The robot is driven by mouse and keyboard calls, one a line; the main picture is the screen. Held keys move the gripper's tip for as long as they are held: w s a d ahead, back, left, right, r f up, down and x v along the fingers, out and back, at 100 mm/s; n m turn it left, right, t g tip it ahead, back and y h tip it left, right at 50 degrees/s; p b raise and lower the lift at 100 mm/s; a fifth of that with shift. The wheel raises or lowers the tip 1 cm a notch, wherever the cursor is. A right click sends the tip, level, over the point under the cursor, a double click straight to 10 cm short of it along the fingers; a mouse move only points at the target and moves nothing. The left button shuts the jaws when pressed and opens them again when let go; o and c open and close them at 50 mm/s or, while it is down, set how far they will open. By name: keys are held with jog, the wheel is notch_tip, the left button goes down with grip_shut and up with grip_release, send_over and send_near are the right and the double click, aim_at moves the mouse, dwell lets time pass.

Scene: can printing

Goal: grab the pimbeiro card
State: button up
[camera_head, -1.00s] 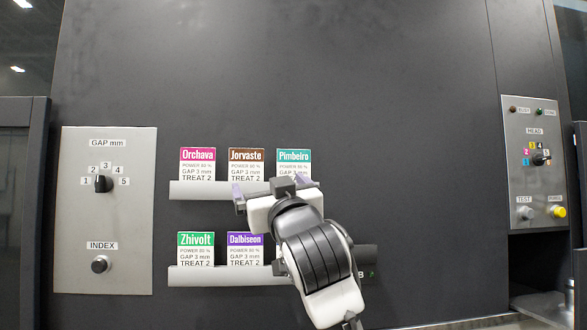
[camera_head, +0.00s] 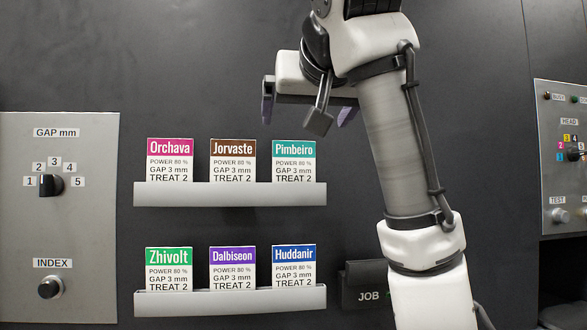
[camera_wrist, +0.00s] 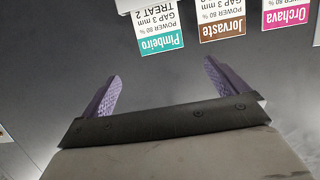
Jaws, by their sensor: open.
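The Pimbeiro card (camera_head: 294,162) has a teal header and stands at the right end of the upper grey rack (camera_head: 230,195). In the wrist view the Pimbeiro card (camera_wrist: 159,40) shows upside down, beyond and between my fingertips. My gripper (camera_head: 307,112) is open and empty, above the Pimbeiro card in the head view. Its purple fingers (camera_wrist: 160,80) are spread wide in the wrist view and touch no card. The card's lower edge is hidden by the rack's lip.
The brown Jorvaste card (camera_head: 233,162) and magenta Orchava card (camera_head: 170,162) stand to the left on the same rack. A lower rack (camera_head: 230,301) holds the Zhivolt, Dalbiseon and Huddanir cards. A JOB slot (camera_head: 362,292) and control panels flank the racks. The wall above the cards is bare.

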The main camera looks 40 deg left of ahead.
aim_at(294, 142)
jog(key=p+x, duration=0.2)
jog(key=x, duration=0.7)
jog(key=shift+w+a, duration=0.2)
jog(key=shift+a, duration=0.2)
jog(key=shift+f, duration=0.1)
jog(key=c, duration=1.3)
